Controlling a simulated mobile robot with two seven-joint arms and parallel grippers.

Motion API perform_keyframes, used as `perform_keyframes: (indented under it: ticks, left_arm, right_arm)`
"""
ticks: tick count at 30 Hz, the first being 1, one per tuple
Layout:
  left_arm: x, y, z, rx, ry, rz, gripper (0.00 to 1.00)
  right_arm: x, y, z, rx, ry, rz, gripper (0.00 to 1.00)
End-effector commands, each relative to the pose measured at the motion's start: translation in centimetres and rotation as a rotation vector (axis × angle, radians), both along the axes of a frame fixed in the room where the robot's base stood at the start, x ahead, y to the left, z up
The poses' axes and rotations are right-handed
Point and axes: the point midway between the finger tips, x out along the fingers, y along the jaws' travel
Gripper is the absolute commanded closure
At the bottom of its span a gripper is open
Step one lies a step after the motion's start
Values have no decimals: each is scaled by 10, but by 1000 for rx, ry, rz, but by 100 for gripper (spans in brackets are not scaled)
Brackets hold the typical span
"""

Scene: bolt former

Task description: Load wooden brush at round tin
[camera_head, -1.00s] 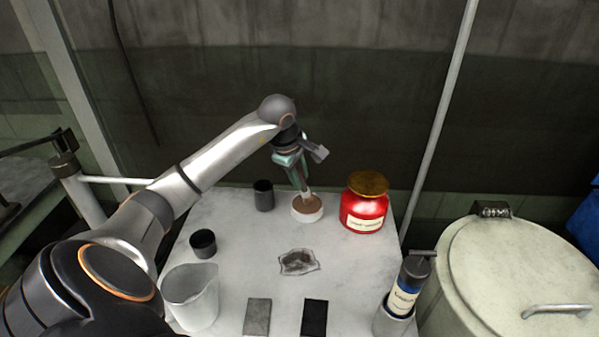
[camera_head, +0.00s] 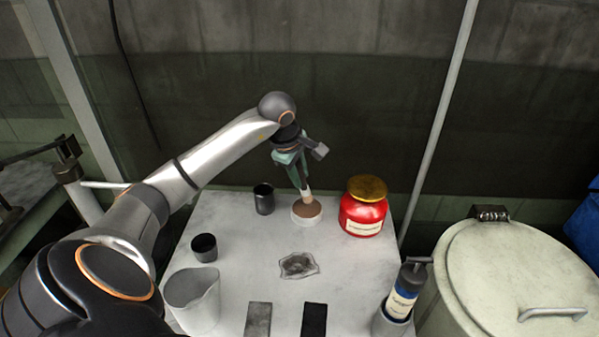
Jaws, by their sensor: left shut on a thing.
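The round tin (camera_head: 304,219) is a low white tin with brown contents, standing at the back middle of the white table. My left gripper (camera_head: 302,180) is above the tin, pointing down, and is shut on the wooden brush (camera_head: 307,196). The brush is nearly upright, with its lower end at the brown contents of the tin. Whether it touches them I cannot tell. The upper part of the brush is hidden by the gripper. My right gripper is not in view.
A red jar (camera_head: 364,207) with a gold lid stands right of the tin. Dark cups (camera_head: 264,199) (camera_head: 204,248) stand to the left.

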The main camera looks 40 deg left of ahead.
Motion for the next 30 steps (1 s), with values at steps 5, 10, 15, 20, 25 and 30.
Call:
perform_keyframes:
  ticks: [5,10,15,20,25,30]
  left_arm:
    - [0,0,19,1,-2,0,100]
    - [0,0,33,2,-2,-1,100]
    - [0,1,46,2,-2,-1,100]
    - [0,0,50,0,-2,0,100]
    - [0,0,49,0,-2,0,100]
    - [0,0,48,0,-2,0,100]
  right_arm:
    - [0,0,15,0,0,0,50]
    - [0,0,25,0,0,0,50]
    - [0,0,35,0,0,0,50]
    - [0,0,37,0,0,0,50]
    - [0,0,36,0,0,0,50]
    - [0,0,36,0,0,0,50]
